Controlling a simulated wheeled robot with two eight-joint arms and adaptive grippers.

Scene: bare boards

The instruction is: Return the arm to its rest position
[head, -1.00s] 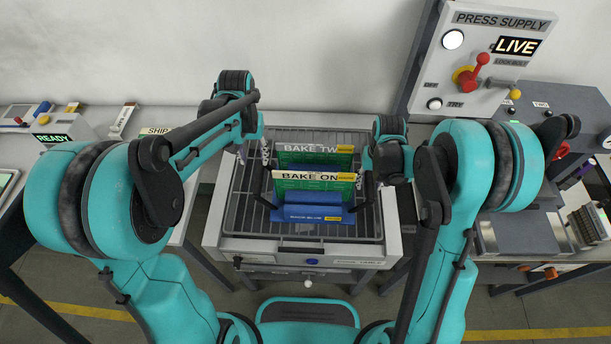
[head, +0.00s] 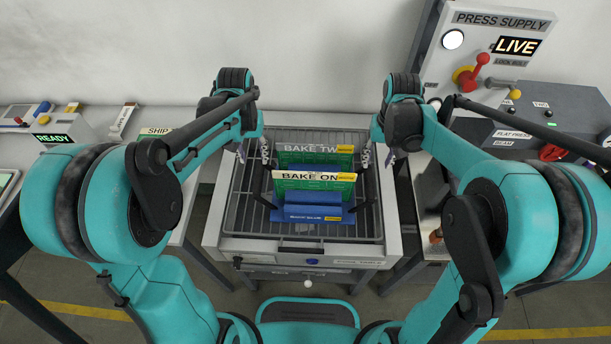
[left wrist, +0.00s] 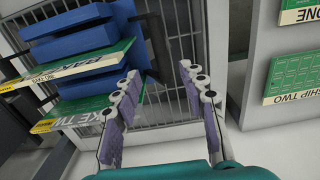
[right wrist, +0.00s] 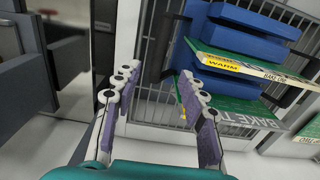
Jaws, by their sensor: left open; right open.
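My left gripper (head: 253,153) is open and empty over the left side of the wire rack (head: 240,205); its spread fingers also show in the left wrist view (left wrist: 160,75). My right gripper (head: 378,156) is open and empty over the rack's right side; its spread fingers show in the right wrist view (right wrist: 157,76). Between the grippers, the green board marked BAKE ON... (head: 300,186) stands upright in a blue holder (head: 312,213). The green BAKE TWO board (head: 318,158) stands behind it. Neither gripper holds a board.
The press supply panel (head: 500,50), its sign reading LIVE, and the dark flat press (head: 540,115) stand at the right, close to my right arm. A box reading READY (head: 60,130) and a SHIP board (head: 157,131) lie at the left. The wall is behind.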

